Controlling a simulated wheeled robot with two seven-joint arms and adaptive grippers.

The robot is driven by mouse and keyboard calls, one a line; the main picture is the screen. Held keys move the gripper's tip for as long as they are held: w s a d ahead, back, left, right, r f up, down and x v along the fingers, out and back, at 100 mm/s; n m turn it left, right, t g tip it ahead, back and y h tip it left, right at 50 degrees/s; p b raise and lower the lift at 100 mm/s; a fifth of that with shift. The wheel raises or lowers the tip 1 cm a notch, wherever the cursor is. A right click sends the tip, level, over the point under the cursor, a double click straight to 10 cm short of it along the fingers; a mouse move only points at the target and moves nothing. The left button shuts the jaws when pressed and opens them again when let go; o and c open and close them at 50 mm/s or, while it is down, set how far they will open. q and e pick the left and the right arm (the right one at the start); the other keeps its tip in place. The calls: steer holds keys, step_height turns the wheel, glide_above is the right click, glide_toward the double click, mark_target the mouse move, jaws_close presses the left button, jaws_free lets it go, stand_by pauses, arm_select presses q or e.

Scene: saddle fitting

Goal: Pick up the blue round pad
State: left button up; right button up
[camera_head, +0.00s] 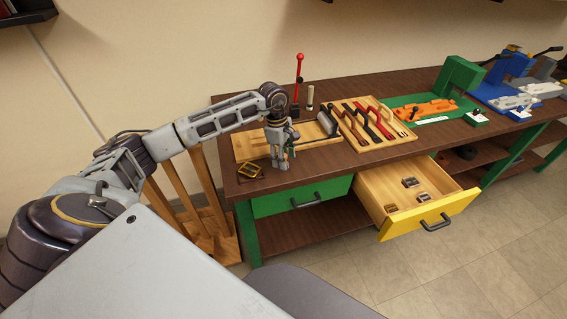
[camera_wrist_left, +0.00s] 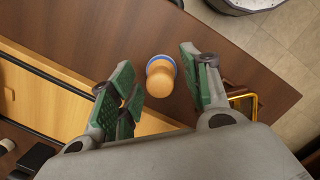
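The blue round pad (camera_wrist_left: 160,64) stands on the brown tabletop in the left wrist view. Its blue rim shows around a round wooden knob (camera_wrist_left: 160,80) on top. My left gripper (camera_wrist_left: 157,88) is open, with green-lined fingers on both sides of the knob and a gap on each side. In the head view my left gripper (camera_head: 281,163) points down near the front left edge of the workbench (camera_head: 330,164). The pad is mostly hidden behind the fingers there. My right gripper is not in view.
A small yellow-rimmed brown tray (camera_head: 250,171) lies close to the left gripper. A wooden board (camera_head: 252,146) is behind it. A rack of red and dark handled tools (camera_head: 375,125) stands to the right. A yellow-fronted drawer (camera_head: 398,219) is pulled open below.

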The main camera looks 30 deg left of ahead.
arm_select(q)
steer(key=c, duration=0.9)
jaws_close()
steer(key=shift+r+b, duration=0.4)
steer(key=shift+r, duration=4.6)
